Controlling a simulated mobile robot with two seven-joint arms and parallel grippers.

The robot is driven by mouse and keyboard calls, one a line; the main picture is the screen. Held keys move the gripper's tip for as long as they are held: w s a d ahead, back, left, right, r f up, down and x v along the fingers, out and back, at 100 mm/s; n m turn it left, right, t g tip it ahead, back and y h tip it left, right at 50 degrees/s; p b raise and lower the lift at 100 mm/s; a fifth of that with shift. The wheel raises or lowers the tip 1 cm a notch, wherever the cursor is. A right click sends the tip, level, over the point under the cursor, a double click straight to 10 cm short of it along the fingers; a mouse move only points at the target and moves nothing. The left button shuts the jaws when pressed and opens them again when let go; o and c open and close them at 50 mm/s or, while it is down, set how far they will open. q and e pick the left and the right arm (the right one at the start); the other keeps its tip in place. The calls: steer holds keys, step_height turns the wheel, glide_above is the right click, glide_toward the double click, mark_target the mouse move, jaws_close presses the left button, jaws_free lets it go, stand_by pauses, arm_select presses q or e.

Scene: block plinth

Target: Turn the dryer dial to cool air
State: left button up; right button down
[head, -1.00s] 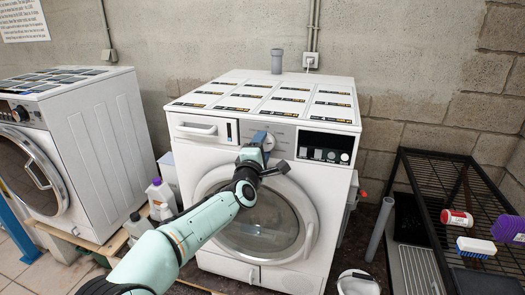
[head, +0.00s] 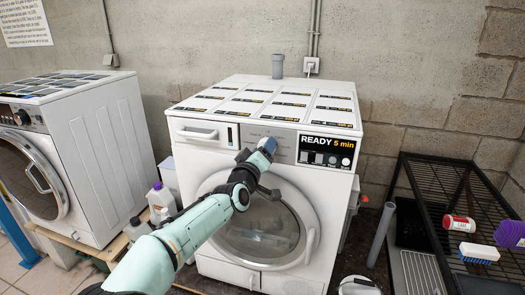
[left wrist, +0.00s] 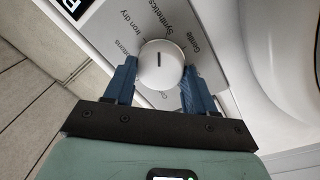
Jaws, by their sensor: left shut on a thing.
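The dryer (head: 180,150) is the white front-loading machine in the middle of the head view. Its round white dial (left wrist: 161,66) shows in the left wrist view, with a dark line pointing up in the picture, near "Synthetics" and "Iron dry". "Gentle" is to the right; other labels are partly hidden by the fingers. My left gripper (left wrist: 160,80) is shut on the dial, one blue finger on each side. In the head view the left gripper (head: 268,146) hides the dial. The panel display (head: 327,145) reads "READY 5 min". My right gripper is not in view.
A second white machine (head: 110,140) stands at the left, with bottles (head: 160,197) between the two. A black wire rack (head: 440,180) at the right holds a red-and-white can (head: 459,223) and a brush (head: 478,252). Grey pipe (head: 381,235) stands beside the dryer.

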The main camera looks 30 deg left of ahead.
arm_select(q)
steer(key=n, duration=1.1)
steer(key=n+g+y+p, duration=0.1)
steer(key=n, duration=1.1)
steer(key=n+p, duration=0.1)
steer(key=n, duration=1.1)
steer(key=shift+w+d+f+g, duration=0.1)
steer(key=shift+d+g, duration=0.3)
stand_by(0.3)
